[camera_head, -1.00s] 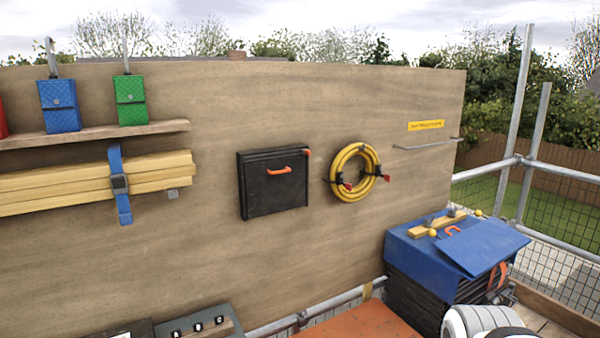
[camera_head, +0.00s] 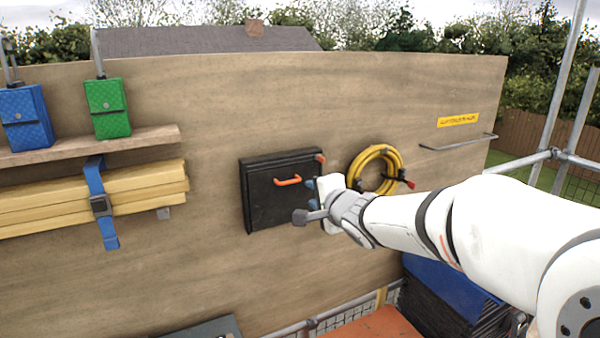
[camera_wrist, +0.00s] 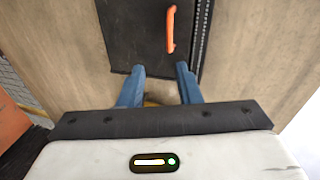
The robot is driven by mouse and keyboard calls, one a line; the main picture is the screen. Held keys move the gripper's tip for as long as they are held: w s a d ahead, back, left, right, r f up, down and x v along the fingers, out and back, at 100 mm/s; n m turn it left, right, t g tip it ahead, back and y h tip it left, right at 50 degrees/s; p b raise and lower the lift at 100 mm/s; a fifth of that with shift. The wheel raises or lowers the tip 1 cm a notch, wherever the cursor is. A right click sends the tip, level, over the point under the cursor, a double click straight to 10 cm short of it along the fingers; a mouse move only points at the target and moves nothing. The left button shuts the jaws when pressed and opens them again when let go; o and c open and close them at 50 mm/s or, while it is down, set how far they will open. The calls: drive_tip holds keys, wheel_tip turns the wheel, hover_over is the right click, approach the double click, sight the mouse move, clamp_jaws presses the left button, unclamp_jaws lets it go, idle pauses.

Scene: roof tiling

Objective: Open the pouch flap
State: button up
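The black pouch (camera_head: 265,205) is fixed to the wooden wall, with an orange pull handle (camera_head: 288,180) on its front. Its flap lies shut. In the wrist view the black pouch (camera_wrist: 135,35) is ahead, with the orange handle (camera_wrist: 170,30) beyond the fingertips. My gripper (camera_head: 311,193) is at the pouch's right side, below and right of the handle. In the wrist view its two blue fingers (camera_wrist: 159,68) are spread apart with nothing held between them. I cannot tell whether they touch the pouch.
A yellow hose coil (camera_head: 392,160) hangs on the wall just right of my gripper. A shelf (camera_head: 90,147) at left holds a blue pouch (camera_head: 25,118) and a green pouch (camera_head: 107,108). Strapped timber (camera_head: 150,188) is below it. A blue-topped stack (camera_head: 440,283) stands under my arm.

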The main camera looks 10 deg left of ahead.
sight(291, 182)
drive_tip(key=shift+y, duration=0.5)
drive_tip(key=x, duration=0.6)
drive_tip(key=a+r+x, duration=0.1)
drive_tip(key=x, duration=0.2)
drive_tip(key=shift+s+a, duration=0.15)
drive_tip(key=shift+s, duration=0.05)
clamp_jaws()
